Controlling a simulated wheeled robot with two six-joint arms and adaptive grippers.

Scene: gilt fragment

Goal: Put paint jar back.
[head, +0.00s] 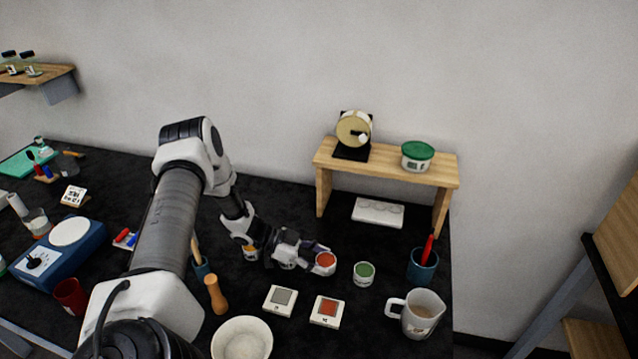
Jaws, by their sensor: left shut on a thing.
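My left gripper (313,258) reaches in low over the dark bench and is shut on a small paint jar with orange-red paint on top (325,261). The jar is upright at the fingertips; I cannot tell whether its base touches the bench. A similar jar with green paint (364,272) stands just to its right, apart from it. Another jar with an orange patch (250,253) shows partly behind the left wrist. My right gripper is not in view.
Two swatch cards, grey (281,300) and red (327,311), lie in front of the jars. A white mug (417,315), a blue cup (422,267) and a white bowl (242,342) stand nearby. A wooden riser (385,170) stands behind with a green-lidded tub (417,156).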

